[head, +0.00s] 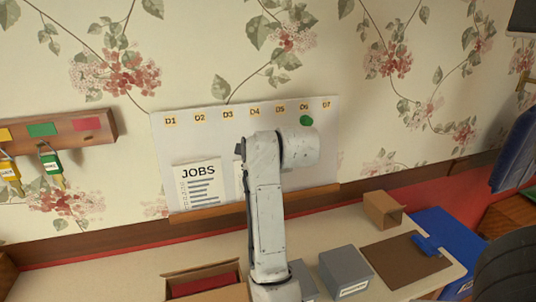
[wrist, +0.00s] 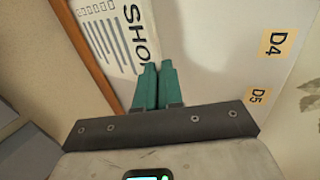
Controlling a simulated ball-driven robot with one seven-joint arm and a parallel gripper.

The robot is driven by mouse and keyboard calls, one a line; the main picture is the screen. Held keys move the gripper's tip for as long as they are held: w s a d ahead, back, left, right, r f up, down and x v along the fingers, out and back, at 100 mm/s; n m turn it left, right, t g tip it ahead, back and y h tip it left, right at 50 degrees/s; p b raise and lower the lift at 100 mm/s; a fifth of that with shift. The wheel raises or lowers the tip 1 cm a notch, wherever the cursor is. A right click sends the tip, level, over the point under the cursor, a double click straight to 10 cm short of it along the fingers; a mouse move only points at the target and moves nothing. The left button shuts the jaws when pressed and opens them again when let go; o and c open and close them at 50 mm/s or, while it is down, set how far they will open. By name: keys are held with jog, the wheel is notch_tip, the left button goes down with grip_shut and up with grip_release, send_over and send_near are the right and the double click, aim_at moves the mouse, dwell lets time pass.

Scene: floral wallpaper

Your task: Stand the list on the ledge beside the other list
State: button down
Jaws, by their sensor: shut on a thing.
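The JOBS list (head: 200,188), a white card with dark print, stands on the brown wooden ledge (head: 205,212) against the white board in the head view. A second white list (head: 239,180) shows as a narrow strip just right of it, mostly hidden behind my arm. In the wrist view this list (wrist: 104,32) shows the letters "SHO". My gripper (wrist: 153,70), with green fingers, is shut on its edge. The list's lower edge lies along the ledge (wrist: 80,40) there; I cannot tell whether they touch.
The white board (head: 325,150) carries tags D1 to D7 and a green round magnet (head: 306,120). A key rack (head: 85,128) hangs at left. Below, the counter holds an open box (head: 205,280), a grey box (head: 345,272), a small cardboard box (head: 382,210) and a brown clipboard (head: 400,262).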

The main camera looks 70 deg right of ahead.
jog(key=c, duration=1.2)
grip_release()
jog(key=v, duration=1)
jog(key=shift+s+a+r+b, duration=0.2)
jog(key=shift+a+b, duration=0.1)
jog(key=shift+b, duration=0.05)
jog(key=shift+f, duration=0.1)
